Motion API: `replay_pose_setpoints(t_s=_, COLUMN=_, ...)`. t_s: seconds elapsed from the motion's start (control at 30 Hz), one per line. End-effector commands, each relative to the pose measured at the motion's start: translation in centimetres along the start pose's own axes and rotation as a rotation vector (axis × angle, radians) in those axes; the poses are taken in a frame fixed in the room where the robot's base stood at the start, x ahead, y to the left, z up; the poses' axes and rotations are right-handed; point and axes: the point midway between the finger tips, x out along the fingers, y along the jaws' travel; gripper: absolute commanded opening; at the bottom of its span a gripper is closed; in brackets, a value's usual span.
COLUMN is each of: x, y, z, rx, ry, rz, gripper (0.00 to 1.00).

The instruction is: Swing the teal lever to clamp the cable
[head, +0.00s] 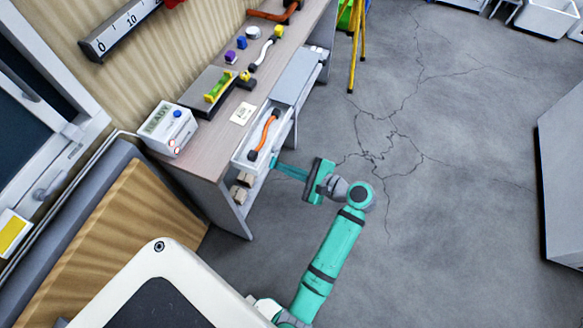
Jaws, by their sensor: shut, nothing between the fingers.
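An orange cable with dark ends (266,130) lies in an open white drawer (240,155) at the front of the workbench. My gripper (280,168) is shut and empty, its teal fingers pointing left toward the side of the bench, just below and right of the drawer. I cannot tell whether the fingertips touch anything. I cannot make out a teal lever apart from my own teal arm and fingers. A green and yellow fixture (217,88) sits on a dark plate (196,84) on the bench top.
The workbench (213,135) also holds a white box with a display (165,130), a white card (242,113), small coloured blocks and other cables. Small boxes (242,186) sit under the drawer. A yellow stand (357,50) is behind. Cracked grey floor (450,170) right of my arm is clear.

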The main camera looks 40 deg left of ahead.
Motion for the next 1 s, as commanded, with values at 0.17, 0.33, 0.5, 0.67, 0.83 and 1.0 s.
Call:
replay_pose_setpoints(t_s=0.17, x=-0.1, y=0.2, z=-0.6, rx=0.0, ry=0.0, rz=0.0, gripper=0.0)
replay_pose_setpoints(t_s=0.33, x=-0.6, y=0.9, z=-3.0, rx=0.004, ry=-0.001, rz=0.002, gripper=0.0)
replay_pose_setpoints(t_s=0.5, x=-3.7, y=0.9, z=-3.6, rx=-0.002, ry=0.0, rz=0.001, gripper=0.0)
replay_pose_setpoints(t_s=0.67, x=-6.9, y=0.6, z=-3.6, rx=-0.003, ry=0.0, rz=0.001, gripper=0.0)
replay_pose_setpoints(t_s=0.83, x=-9.3, y=0.4, z=-3.6, rx=-0.002, ry=-0.002, rz=0.002, gripper=0.0)
replay_pose_setpoints(t_s=1.0, x=-10.6, y=0.3, z=-3.6, rx=-0.001, ry=-0.002, rz=0.003, gripper=0.0)
